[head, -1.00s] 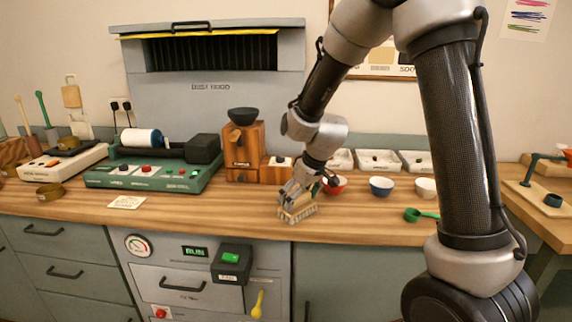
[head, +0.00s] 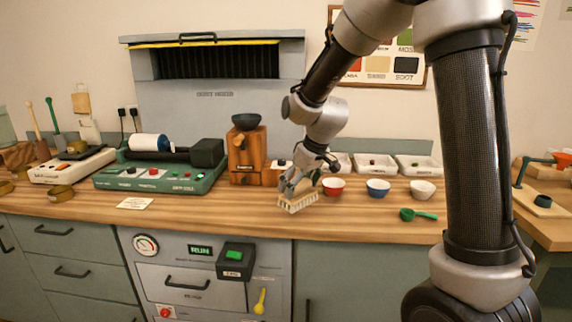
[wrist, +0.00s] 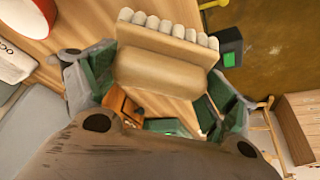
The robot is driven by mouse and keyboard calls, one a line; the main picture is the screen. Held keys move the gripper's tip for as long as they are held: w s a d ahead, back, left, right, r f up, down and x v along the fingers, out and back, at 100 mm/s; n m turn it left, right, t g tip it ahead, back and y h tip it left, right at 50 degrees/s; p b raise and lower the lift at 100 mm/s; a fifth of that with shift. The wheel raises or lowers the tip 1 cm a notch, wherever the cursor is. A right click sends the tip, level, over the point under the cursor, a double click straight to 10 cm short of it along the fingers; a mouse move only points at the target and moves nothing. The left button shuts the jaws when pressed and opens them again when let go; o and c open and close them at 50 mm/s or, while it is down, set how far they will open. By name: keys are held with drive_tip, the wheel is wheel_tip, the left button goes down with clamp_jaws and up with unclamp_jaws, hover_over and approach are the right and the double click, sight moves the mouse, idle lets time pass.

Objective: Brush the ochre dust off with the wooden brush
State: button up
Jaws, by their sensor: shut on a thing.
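I cannot tell whether the bristles touch the counter. I cannot make out any ochre dust in either view.
Red (head: 333,187), blue (head: 378,188) and white (head: 422,190) bowls stand right of my gripper, with a green scoop (head: 418,215) before them. The wooden mill (head: 246,155) and green machine (head: 160,170) stand left. A paper card (head: 135,203) lies on clear counter.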

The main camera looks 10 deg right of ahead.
drive_tip(key=shift+r, duration=1.1)
